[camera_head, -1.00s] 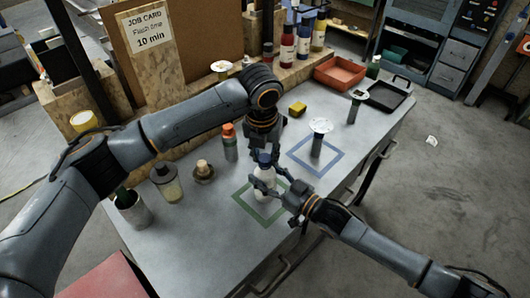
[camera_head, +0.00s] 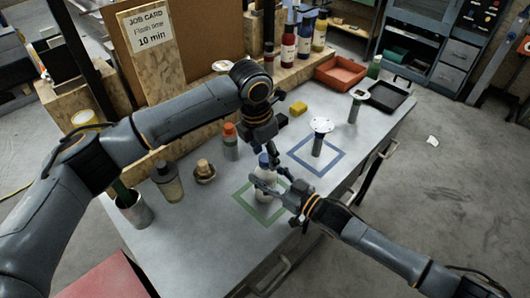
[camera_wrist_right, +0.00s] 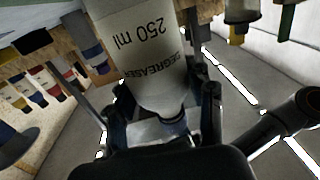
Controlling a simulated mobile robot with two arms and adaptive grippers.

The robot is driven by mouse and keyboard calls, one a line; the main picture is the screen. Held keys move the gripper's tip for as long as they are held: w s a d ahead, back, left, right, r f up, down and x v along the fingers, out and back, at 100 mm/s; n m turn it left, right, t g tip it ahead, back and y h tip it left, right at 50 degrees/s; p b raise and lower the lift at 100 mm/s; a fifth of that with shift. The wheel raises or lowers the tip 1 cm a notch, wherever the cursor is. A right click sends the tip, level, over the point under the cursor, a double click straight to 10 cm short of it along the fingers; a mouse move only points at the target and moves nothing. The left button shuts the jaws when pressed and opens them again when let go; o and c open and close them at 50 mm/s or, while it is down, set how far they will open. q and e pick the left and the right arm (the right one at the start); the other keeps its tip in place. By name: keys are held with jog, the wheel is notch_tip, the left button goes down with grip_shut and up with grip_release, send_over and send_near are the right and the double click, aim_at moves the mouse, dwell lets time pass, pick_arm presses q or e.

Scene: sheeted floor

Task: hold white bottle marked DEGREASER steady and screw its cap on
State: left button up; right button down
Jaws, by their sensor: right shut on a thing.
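The white DEGREASER bottle (camera_head: 264,185) stands upright over the green square outline (camera_head: 243,208) on the table. Its blue cap (camera_head: 264,160) sits at the bottle's top; I cannot tell how tightly. In the right wrist view the bottle (camera_wrist_right: 150,60) appears upside down, with "250 ml" and DEGREASER readable and the blue cap (camera_wrist_right: 175,122) below. My right gripper (camera_head: 270,190) is shut on the bottle's body from the right. My left gripper (camera_head: 266,147) is at the cap from above; its fingers overlap in view, so its grip is unclear.
A blue square outline (camera_head: 330,170) holds a post with a white disc (camera_head: 321,125). A red tray (camera_head: 340,73) and a black tray (camera_head: 388,96) lie at the back right.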

pick_arm(q)
jog(key=shift+r, duration=2.3)
jog(key=shift+c, duration=0.4)
